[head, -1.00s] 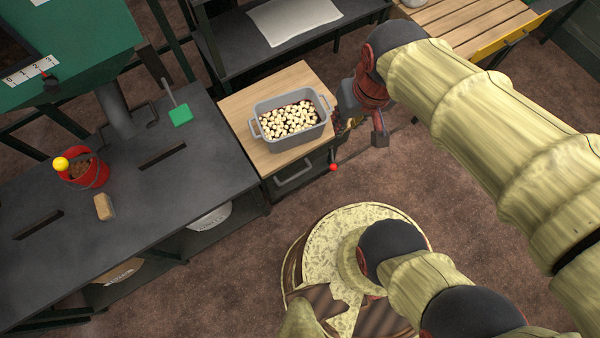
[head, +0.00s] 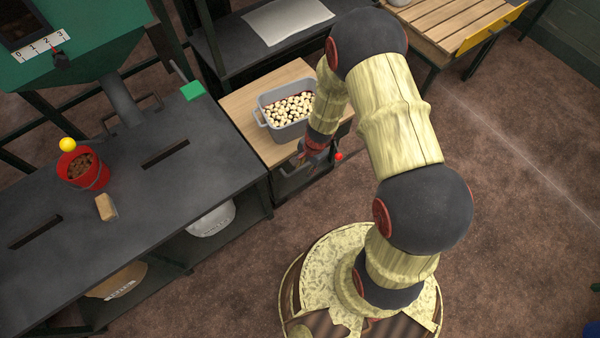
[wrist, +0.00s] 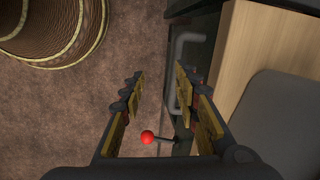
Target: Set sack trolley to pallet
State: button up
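No sack trolley can be clearly made out in either view. A slatted wooden platform (head: 450,22) with a yellow edge panel (head: 492,28) is at the top right of the head view; I cannot tell whether it is the pallet. My gripper (head: 308,160) is over the front of a wood-topped cabinet (head: 240,107). In the wrist view my gripper (wrist: 160,88) is open and empty, its fingers well apart. A grey bar handle (wrist: 184,60) shows beyond the right finger, which partly hides it. A red knob (wrist: 148,137) on a dark rod lies below, between the fingers.
A grey tub (head: 290,132) of pale pieces stands on the cabinet. A dark bench (head: 140,200) at left holds a red bucket (head: 82,170), a yellow ball (head: 67,144) and a tan block (head: 105,207). Brown floor (head: 530,180) is clear at right.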

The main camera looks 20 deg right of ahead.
aim_at(304, 165)
jog(key=shift+m+t+h, duration=0.4)
jog(key=shift+m+t, duration=0.1)
jog(key=shift+m, duration=0.2)
jog(key=w+f+b, duration=0.1)
jog(key=f, duration=0.1)
jog(key=w+d+f+b, duration=0.1)
jog(key=w+f, duration=0.1)
jog(key=w+f+b, duration=0.1)
jog(key=f+b, duration=0.1)
jog(key=f, duration=0.1)
jog(key=shift+w+d, duration=0.2)
jog(key=shift+c, duration=0.2)
jog(key=c, duration=0.7)
grip_shut()
